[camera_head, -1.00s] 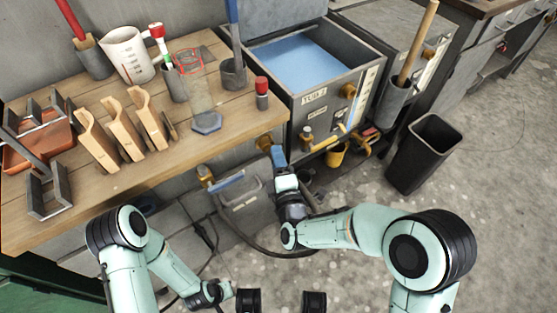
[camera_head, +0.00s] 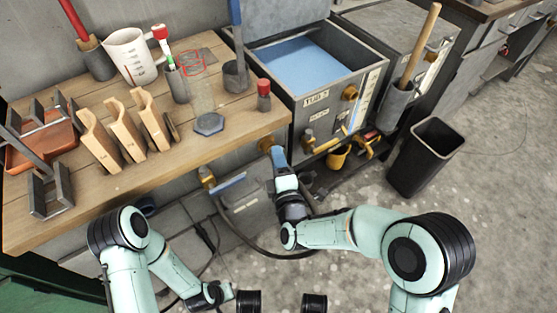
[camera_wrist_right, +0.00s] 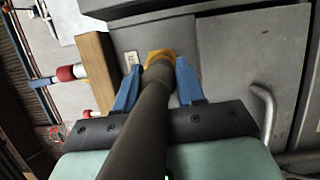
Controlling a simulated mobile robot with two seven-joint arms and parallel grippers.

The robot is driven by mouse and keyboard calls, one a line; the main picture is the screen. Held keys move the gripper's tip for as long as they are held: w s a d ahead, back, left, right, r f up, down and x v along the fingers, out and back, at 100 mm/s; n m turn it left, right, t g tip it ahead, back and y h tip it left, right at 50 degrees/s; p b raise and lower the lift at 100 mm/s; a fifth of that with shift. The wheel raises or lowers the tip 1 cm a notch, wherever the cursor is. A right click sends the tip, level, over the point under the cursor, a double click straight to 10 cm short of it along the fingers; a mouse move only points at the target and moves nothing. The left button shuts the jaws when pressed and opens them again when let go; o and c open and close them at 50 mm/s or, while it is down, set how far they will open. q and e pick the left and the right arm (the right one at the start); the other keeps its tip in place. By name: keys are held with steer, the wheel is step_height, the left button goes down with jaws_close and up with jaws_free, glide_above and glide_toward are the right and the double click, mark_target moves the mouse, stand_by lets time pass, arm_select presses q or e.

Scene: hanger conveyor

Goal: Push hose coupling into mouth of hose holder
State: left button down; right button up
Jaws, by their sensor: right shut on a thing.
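My right gripper (camera_head: 279,158) is at the front right corner of the workbench, fingers pointing toward the wall behind. In the right wrist view its blue fingers (camera_wrist_right: 158,88) are shut on the dark hose (camera_wrist_right: 148,112). The brass-yellow hose coupling (camera_wrist_right: 160,56) shows just beyond the fingertips. My left gripper (camera_head: 226,291) is low, near the bottom edge, too small to judge.
The workbench (camera_head: 215,148) carries wooden holders, a jug and several cups. A black bin (camera_head: 425,155) stands farther right. The floor in front is mostly clear.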

steer(key=shift+w+a, duration=0.25)
steer(key=shift+w, duration=0.1)
steer(key=o, duration=0.8)
steer(key=o, duration=0.6)
steer(key=shift+c, duration=0.2)
